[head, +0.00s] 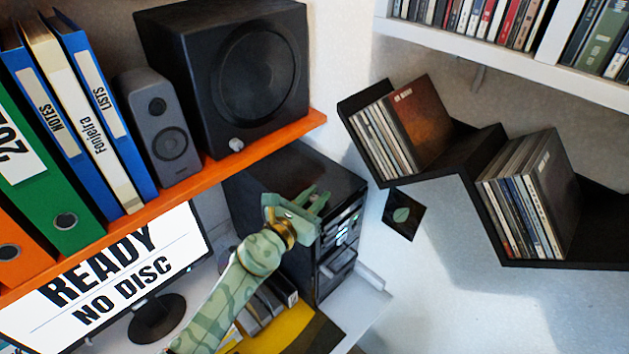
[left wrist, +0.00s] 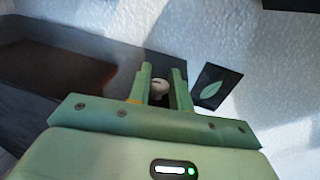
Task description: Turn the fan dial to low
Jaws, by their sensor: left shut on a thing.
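My left gripper (head: 315,198) reaches up from below in the head view to the front top edge of the black computer tower (head: 270,172). In the left wrist view its two fingers (left wrist: 161,88) stand close together, one on each side of a small pale round knob (left wrist: 160,84), and are shut on it. The knob seems to be the fan dial on the tower; I cannot read its setting. My right gripper is in neither view.
An orange shelf (head: 255,150) with binders, a small speaker (head: 160,128) and a large black speaker (head: 230,70) overhangs the tower. A monitor (head: 110,275) reads "READY NO DISC". Black zigzag shelves (head: 480,150) hold records at right. A leaf picture (head: 404,214) hangs beside the tower.

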